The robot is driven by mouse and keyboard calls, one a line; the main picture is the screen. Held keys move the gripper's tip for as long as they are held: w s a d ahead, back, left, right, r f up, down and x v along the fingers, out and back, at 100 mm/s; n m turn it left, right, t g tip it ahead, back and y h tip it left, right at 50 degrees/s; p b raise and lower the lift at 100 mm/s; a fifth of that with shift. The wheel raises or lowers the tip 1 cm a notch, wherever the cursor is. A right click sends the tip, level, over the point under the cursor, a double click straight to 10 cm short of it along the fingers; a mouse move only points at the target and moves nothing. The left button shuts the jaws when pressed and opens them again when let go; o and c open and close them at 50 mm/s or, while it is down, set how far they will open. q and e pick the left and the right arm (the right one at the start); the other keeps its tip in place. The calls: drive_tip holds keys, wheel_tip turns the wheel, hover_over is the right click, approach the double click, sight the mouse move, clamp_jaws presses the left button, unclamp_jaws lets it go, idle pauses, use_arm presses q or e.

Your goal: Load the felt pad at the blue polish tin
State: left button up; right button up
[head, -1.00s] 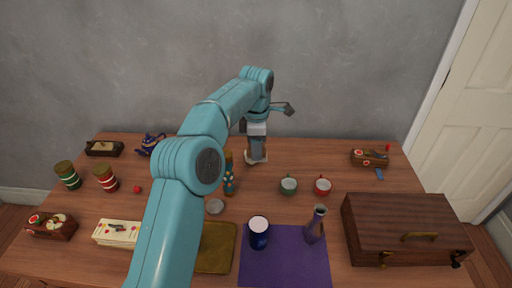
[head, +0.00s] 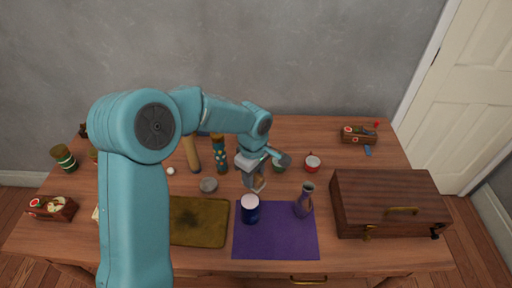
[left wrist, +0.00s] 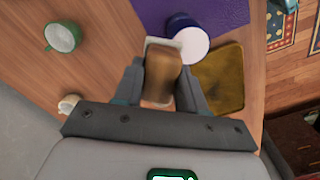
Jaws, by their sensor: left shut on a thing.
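My left gripper (head: 257,180) is shut on the felt pad, a brown block with a pale edge (left wrist: 160,74), seen between the fingers in the left wrist view. It is held above the table, just behind the blue polish tin. The dark blue tin (head: 250,213) with a white top stands at the left edge of the purple cloth (head: 277,240). In the left wrist view the tin (left wrist: 189,40) is just beyond the pad; I cannot tell whether they touch. My right gripper is not in view.
A wooden chest (head: 388,205) fills the right.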

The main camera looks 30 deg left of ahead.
use_arm(q)
drive_tip(key=s+d+r+p, duration=0.1)
drive_tip(key=s+r+p, duration=0.1)
drive_tip(key=s+r, duration=0.2)
drive_tip(key=shift+m, duration=0.3)
drive_tip(key=shift+d+f+b, duration=0.15)
drive_tip(key=shift+f+b, duration=1.5)
drive_tip(key=shift+f, duration=1.25)
drive_tip(key=shift+f+b, duration=0.45)
drive_tip(key=shift+b, duration=0.05)
drive_tip(key=shift+f+b, duration=0.1)
drive_tip(key=shift+b, duration=0.2)
